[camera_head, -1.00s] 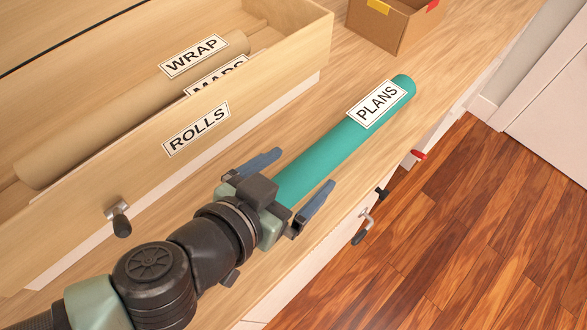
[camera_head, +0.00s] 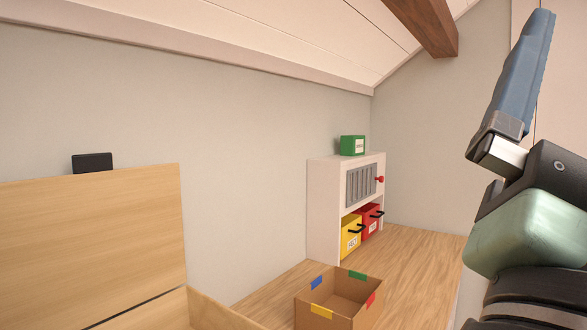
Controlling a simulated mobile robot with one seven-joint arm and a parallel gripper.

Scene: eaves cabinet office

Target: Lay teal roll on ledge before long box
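The teal roll is out of view now; a second ago it lay on the wooden ledge in front of the long box. The long box shows only in part at lower left: its raised pale wood lid or back panel (camera_head: 90,235) and a piece of its rim (camera_head: 215,312). Its front and the rolls inside are below the frame. My gripper (camera_head: 518,90) is raised large and close at the right edge. One blue-grey finger points up; the other finger is not clearly seen. No roll shows at the finger.
A cardboard box (camera_head: 316,315) with coloured tabs stands open on the wooden top (camera_head: 425,262). Behind it is a white cabinet (camera_head: 322,215) with yellow (camera_head: 351,236) and red (camera_head: 370,222) bins and a green box (camera_head: 352,145) on top. A sloped ceiling and beam (camera_head: 425,25) hang above.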

